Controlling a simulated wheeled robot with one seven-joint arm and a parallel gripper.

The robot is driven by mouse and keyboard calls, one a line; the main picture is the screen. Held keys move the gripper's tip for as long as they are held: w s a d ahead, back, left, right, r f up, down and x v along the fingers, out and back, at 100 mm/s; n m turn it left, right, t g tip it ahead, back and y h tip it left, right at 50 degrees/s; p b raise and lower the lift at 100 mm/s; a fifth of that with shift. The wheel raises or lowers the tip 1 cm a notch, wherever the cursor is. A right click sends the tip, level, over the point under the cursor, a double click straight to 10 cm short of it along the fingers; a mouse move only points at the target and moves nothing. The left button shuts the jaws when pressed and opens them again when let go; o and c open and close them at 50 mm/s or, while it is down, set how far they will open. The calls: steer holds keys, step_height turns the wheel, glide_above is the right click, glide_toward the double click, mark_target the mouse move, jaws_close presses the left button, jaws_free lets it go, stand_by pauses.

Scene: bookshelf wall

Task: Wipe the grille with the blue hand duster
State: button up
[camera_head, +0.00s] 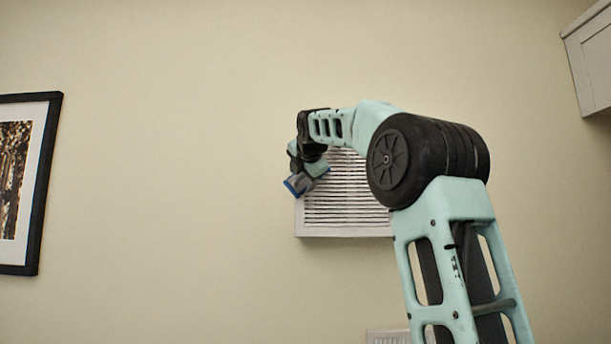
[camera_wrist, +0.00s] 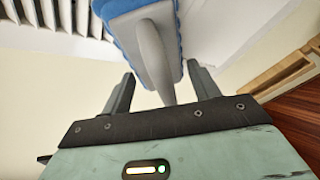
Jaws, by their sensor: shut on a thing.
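The grille (camera_head: 345,200) is a white slatted vent on the cream wall, partly hidden behind my arm in the head view. Its slats also show at the top left of the wrist view (camera_wrist: 65,14). The blue hand duster (camera_head: 293,186) is at the grille's left edge in the head view. In the wrist view the duster (camera_wrist: 150,45) has a blue head and a grey handle running down between the fingers. My gripper (camera_wrist: 160,88) is shut on the handle, which is narrow between the two fingers. I cannot tell whether the duster touches the grille.
A framed picture (camera_head: 22,180) hangs on the wall at the left. A white cabinet (camera_head: 592,58) is at the upper right. A second white vent-like thing (camera_head: 388,337) shows low down. In the wrist view a brown wooden surface (camera_wrist: 296,110) is at the right. The wall between picture and grille is bare.

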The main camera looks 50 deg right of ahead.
steer(key=shift+r+p, duration=1.5)
steer(key=shift+r, duration=0.05)
steer(key=shift+s+d+f, duration=0.1)
steer(key=shift+s+d, duration=0.2)
steer(key=shift+d, duration=0.05)
steer(key=shift+s+d+b, duration=0.35)
steer(key=shift+s+d, duration=1.2)
steer(key=shift+s, duration=0.3)
steer(key=shift+s+d+b, duration=0.35)
steer(key=shift+s+d, duration=1.2)
steer(key=shift+s, duration=0.25)
steer(key=shift+s+d+b, duration=0.35)
steer(key=shift+s+d, duration=1.2)
steer(key=shift+s, duration=0.3)
steer(key=shift+r+p, duration=1.25)
steer(key=shift+r, duration=0.3)
steer(key=shift+w+a+p, duration=0.25)
steer(key=shift+w+a, duration=1.65)
steer(key=shift+w, duration=0.25)
steer(key=shift+w+a+p, duration=0.25)
steer(key=shift+w+a, duration=1.6)
steer(key=shift+w, duration=0.3)
steer(key=shift+w+a+p, duration=0.5)
steer(key=shift+w+a, duration=0.7)
steer(key=shift+w, duration=0.3)
